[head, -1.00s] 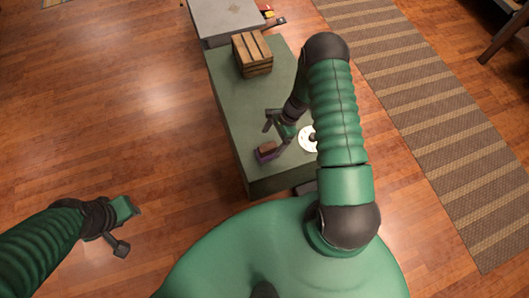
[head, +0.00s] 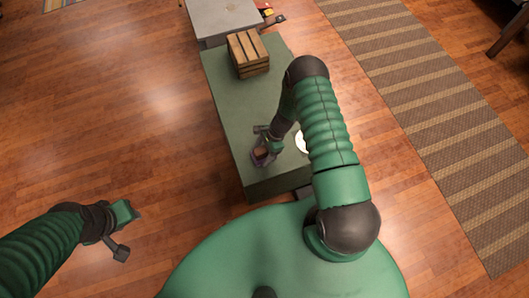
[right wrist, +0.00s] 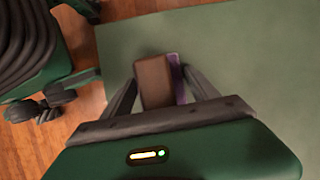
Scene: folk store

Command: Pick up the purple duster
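The purple duster (head: 261,155) lies near the left edge of the green table top, with a brown block-like part and a purple part. In the right wrist view the duster (right wrist: 155,82) sits between the two dark fingers of my right gripper (right wrist: 160,78). These fingers are spread, one on each side of it, and I cannot see firm contact on both sides. In the head view my right gripper (head: 263,146) is over the duster and partly hides it. My left gripper (head: 128,231) is open and empty over the floor at left.
The green table (head: 229,107) bears a wooden slatted crate (head: 248,52) at its far end and a white round thing (head: 301,142), partly hidden by my right arm. A grey table (head: 217,20) stands beyond. The table middle is clear.

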